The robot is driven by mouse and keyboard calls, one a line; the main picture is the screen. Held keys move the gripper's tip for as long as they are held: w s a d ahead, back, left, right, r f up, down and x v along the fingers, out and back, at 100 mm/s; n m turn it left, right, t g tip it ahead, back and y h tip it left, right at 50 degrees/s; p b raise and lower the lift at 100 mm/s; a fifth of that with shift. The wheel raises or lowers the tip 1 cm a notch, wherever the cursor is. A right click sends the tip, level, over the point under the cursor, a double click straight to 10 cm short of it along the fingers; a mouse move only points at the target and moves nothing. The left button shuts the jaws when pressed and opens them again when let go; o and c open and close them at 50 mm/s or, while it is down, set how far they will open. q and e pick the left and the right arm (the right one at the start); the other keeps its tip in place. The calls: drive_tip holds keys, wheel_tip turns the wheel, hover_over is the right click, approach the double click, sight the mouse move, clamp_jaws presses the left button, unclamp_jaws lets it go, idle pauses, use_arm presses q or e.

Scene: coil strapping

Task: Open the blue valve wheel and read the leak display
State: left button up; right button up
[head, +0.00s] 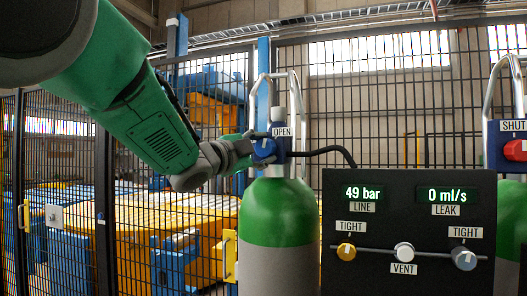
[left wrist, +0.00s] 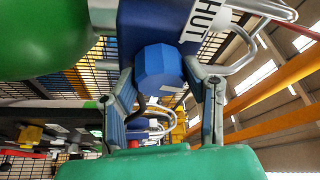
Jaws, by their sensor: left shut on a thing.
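The blue valve wheel (head: 264,148) is on top of the green and grey cylinder (head: 277,215), below a label that reads OPEN (head: 282,131). My left gripper (head: 258,142) is shut on the wheel from the left. In the left wrist view the faceted blue wheel (left wrist: 158,68) sits between the two fingers of my left gripper (left wrist: 168,85). A partly cut-off label there reads HUT (left wrist: 205,20). The leak display (head: 447,194) on the black panel reads 0 ml/s. My right gripper is not in view.
The black panel (head: 345,262) also has a line display (head: 361,193) reading 49 bar, a yellow knob (head: 346,252), a white vent knob (head: 404,252) and a grey knob (head: 464,258). A second cylinder with a red wheel (head: 515,150) stands at the right. Mesh fencing (head: 385,120) is behind.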

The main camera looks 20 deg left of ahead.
use_arm(q)
drive_tip(key=m+g, duration=0.1)
drive_tip(key=m, duration=0.1)
drive_tip(key=m+p, duration=0.1)
drive_tip(key=m, duration=0.1)
drive_tip(key=shift+d+f+g, duration=0.1)
drive_tip(key=shift+f+g, duration=0.1)
drive_tip(key=shift+g, duration=0.2)
drive_tip(key=shift+m, duration=0.5)
drive_tip(key=shift+f, duration=0.2)
drive_tip(key=o, duration=1.1)
drive_tip(key=shift+o, duration=0.2)
drive_tip(key=shift+r, duration=0.25)
drive_tip(key=shift+y, duration=0.3)
drive_tip(key=v, duration=0.7)
